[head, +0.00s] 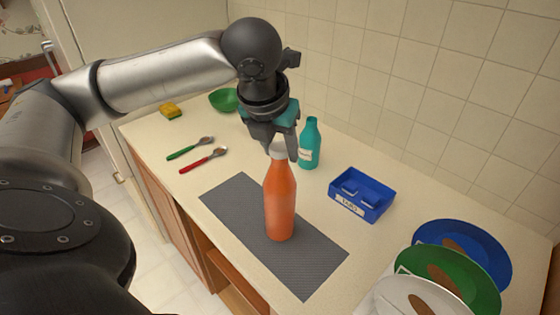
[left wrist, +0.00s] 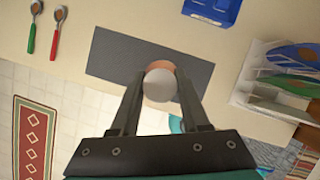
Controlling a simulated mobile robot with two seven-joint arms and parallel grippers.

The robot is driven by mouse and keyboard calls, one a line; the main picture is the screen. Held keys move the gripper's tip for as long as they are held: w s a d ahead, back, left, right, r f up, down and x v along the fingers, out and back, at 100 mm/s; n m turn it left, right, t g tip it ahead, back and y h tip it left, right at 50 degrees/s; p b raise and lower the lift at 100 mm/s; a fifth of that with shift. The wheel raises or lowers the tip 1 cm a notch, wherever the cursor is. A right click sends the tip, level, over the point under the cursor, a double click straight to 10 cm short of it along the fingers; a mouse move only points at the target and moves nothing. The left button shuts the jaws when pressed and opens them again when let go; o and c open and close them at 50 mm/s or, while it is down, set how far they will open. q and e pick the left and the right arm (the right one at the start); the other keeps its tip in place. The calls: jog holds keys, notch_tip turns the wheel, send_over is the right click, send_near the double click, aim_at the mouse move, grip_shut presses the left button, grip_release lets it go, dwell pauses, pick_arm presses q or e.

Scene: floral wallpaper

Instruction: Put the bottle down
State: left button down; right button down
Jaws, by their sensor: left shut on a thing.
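An orange bottle (head: 280,200) with a pale cap stands upright over the grey mat (head: 320,262) on the counter. I cannot tell whether its base touches the mat. My left gripper (head: 280,140) is above the bottle and shut on its cap, pointing down. In the left wrist view the pale cap (left wrist: 160,85) sits between the two fingertips (left wrist: 160,100), with the grey mat (left wrist: 110,56) below. My right gripper is not in view.
A teal bottle (head: 310,145) stands behind the orange one. A blue bin (head: 361,195) is to the right, and plates in a rack (head: 450,270) stand at front right. Two spoons (head: 203,160), a green bowl (head: 224,100) and a sponge (head: 171,111) lie left.

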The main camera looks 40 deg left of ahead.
pick_arm(q)
notch_tip(320, 180, down, 2)
jog(key=shift+f+b, duration=0.25)
jog(key=shift+b, duration=0.05)
jog(key=shift+r, duration=0.1)
jog(key=shift+c, duration=1.9)
grip_release()
jog(key=shift+f, duration=0.2)
jog(key=shift+r, duration=0.15)
jog(key=p+v, duration=0.4)
jog(key=v, duration=0.8)
